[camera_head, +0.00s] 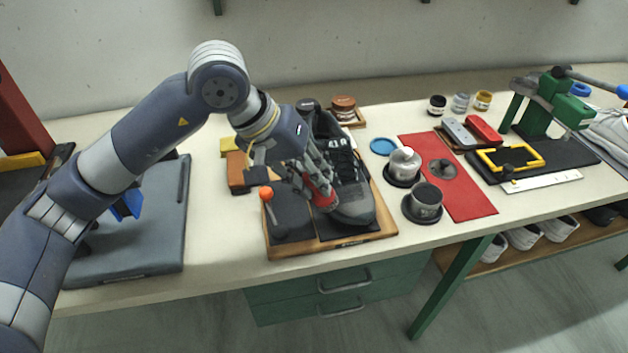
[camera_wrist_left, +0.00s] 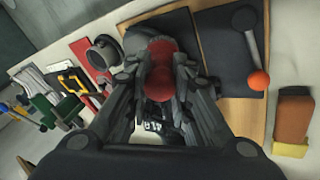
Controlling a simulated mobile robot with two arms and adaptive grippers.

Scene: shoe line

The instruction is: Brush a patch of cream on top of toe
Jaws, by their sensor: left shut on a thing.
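A black shoe (camera_head: 350,189) with a grey toe and white figures on its tongue lies on a dark mat on a wooden board (camera_head: 385,230), toe toward the front edge. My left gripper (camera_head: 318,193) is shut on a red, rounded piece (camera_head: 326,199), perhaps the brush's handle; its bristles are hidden. The gripper is at the left side of the toe; I cannot tell whether the piece touches the shoe. In the left wrist view the red piece (camera_wrist_left: 164,72) sits between the fingers and the shoe is mostly hidden. I cannot make out any cream on the toe.
An orange-tipped lever (camera_head: 267,195) stands left of the gripper. Two dark pots, one with a white top (camera_head: 405,160) and one grey (camera_head: 425,197), stand to the right by a red mat (camera_head: 462,195). A green press (camera_head: 543,105) is farther right.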

